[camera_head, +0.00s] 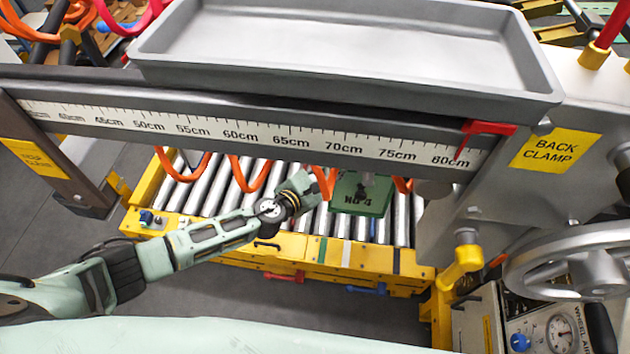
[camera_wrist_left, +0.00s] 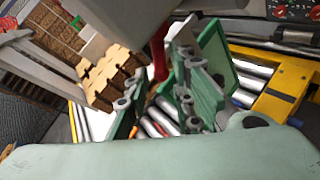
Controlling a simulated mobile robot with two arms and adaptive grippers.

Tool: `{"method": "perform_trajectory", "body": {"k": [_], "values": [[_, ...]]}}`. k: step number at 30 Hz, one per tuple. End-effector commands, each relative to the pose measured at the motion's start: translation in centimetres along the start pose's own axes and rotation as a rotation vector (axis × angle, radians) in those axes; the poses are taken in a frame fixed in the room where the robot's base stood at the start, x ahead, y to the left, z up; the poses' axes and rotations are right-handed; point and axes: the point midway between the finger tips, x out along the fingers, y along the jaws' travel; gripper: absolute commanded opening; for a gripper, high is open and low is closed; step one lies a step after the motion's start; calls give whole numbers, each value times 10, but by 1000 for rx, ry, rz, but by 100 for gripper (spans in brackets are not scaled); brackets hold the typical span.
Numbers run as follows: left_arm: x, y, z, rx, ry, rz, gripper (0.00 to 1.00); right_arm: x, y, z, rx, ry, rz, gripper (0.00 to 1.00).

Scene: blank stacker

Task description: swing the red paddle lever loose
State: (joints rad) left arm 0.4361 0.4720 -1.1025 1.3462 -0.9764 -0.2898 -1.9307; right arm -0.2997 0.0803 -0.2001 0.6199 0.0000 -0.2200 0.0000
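My left arm comes in from the left in the head view. In the head view a red lever-like piece (camera_head: 285,276) is on the yellow conveyor's front side. My right gripper is not in view.
A scale beam (camera_head: 240,131) with a red pointer (camera_head: 485,129) crosses above the gripper, under a grey tray (camera_head: 330,40). Orange coiled hoses (camera_head: 247,178) hang over the rollers. A handwheel (camera_head: 570,262) stands at right. Floor is clear in front of the conveyor.

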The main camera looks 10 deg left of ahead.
Motion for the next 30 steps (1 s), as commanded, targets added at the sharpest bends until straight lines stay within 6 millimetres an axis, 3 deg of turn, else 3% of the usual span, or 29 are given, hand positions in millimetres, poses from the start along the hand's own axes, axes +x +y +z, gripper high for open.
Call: {"method": "perform_trajectory", "body": {"k": [6,12,23,25,28,30], "values": [[-38,0,-2,0,2,-2,22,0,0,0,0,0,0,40],[-58,0,-2,-1,2,-1,22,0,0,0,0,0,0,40],[-62,-1,-1,-1,1,-1,22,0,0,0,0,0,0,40],[-61,-3,-1,-13,0,-1,16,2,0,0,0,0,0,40],[-58,-21,-3,-131,-8,-5,8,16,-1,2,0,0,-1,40],[-54,-43,-2,-310,-17,-6,1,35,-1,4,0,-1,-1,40]]}}
